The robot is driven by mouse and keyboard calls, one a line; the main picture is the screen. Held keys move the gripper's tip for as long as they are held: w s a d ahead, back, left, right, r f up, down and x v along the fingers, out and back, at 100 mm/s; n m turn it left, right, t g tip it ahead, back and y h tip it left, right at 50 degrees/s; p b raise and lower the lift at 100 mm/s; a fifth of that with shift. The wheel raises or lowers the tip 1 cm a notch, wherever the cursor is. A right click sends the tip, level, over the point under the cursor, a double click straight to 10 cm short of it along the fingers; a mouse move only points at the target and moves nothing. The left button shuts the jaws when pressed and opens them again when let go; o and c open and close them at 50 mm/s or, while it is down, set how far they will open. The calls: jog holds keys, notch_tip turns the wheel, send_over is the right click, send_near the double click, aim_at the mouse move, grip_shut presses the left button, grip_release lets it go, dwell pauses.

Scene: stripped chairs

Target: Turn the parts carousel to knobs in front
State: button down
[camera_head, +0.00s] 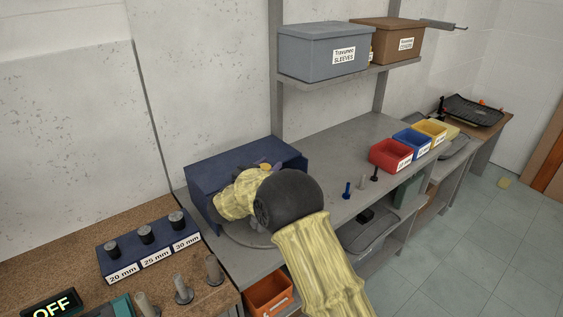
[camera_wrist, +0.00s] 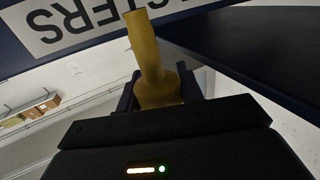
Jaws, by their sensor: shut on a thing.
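The parts carousel (camera_head: 205,166) is a dark blue housing on the grey bench, with a round grey base (camera_head: 238,236) below it. My arm covers much of its front. In the wrist view a dark blue panel (camera_wrist: 20,56) carries a white label (camera_wrist: 70,22), upside down, with letters ending in "STERS". My gripper (camera_wrist: 158,92) is shut on a yellow handle (camera_wrist: 147,45), which stands up between the two dark fingers. In the head view the gripper is at the carousel's front, mostly hidden by my arm. No knobs can be made out on the carousel.
A blue stand (camera_head: 150,254) marked 20, 25 and 30 mm is at left. Red (camera_head: 390,155), blue (camera_head: 412,141) and yellow (camera_head: 430,131) bins line the bench at right. A shelf above holds a grey box (camera_head: 325,52) and a brown box (camera_head: 388,40).

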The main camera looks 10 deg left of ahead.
jog(key=shift+d+m+g+h+p, duration=0.1)
jog(key=shift+m+g+h+p, duration=0.55)
jog(key=shift+h, duration=0.65)
jog(key=shift+s+m+g+h, duration=0.1)
jog(key=shift+m+g+h, duration=0.15)
jog(key=shift+m+h, duration=0.25)
jog(key=c, duration=0.9)
grip_release()
notch_tip(320, 180, up, 10)
jog(key=shift+b, duration=0.5)
